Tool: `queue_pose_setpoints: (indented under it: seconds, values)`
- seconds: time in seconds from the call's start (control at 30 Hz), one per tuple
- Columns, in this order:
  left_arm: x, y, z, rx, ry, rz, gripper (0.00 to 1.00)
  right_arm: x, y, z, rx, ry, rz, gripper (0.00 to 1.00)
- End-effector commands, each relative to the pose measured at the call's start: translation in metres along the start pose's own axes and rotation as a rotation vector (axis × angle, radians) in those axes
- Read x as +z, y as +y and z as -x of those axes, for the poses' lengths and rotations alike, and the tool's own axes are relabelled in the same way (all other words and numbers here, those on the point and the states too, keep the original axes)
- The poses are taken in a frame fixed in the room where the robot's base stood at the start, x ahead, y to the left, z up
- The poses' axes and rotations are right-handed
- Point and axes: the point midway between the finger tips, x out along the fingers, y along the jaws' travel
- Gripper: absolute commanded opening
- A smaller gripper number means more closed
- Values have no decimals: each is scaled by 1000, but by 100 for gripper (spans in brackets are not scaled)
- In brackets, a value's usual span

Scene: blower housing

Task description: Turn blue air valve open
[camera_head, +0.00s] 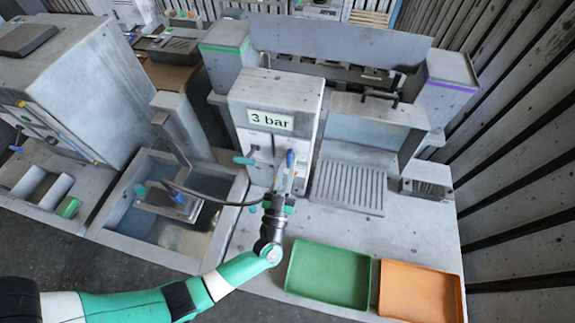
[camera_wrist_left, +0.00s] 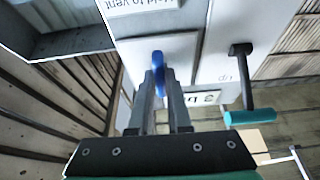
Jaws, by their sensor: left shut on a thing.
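The blue air valve (camera_head: 290,158) is a small blue handle on the front of the grey box labelled "3 bar". It also shows in the left wrist view (camera_wrist_left: 158,58), between the fingertips. My left gripper (camera_head: 284,174) reaches up to the front of the box and is shut on the blue handle. The left wrist view shows its two fingers (camera_wrist_left: 160,78), one on each side of the handle. The handle's lower part is hidden by the fingers. My right gripper is not in view.
A teal-tipped lever (camera_head: 243,160) sits just left of the valve and shows close by in the wrist view (camera_wrist_left: 250,117). A dark hose runs to a sink (camera_head: 110,215) on the left. A green tray (camera_head: 328,274) and an orange tray (camera_head: 420,291) lie at the front right.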

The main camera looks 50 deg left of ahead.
Motion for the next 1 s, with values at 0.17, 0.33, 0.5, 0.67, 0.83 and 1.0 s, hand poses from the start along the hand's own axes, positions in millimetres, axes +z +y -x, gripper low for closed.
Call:
queue_pose_setpoints:
  seconds: [0.17, 0.33, 0.5, 0.67, 0.83, 1.0]
  values:
    - [0, 0, 0, -13, 2, 30, 0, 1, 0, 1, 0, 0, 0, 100]
    - [-1, 0, 0, -16, 2, 37, 0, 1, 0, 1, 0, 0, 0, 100]
    - [-1, 0, 0, -16, 2, 36, 0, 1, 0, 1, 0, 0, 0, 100]
    - [-1, 0, 0, -16, 2, 36, 30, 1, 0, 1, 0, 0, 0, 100]
    - [-1, 0, 0, -15, 1, 35, 46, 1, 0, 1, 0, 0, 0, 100]
    - [0, 0, 0, -14, 1, 34, 46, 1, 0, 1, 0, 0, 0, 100]
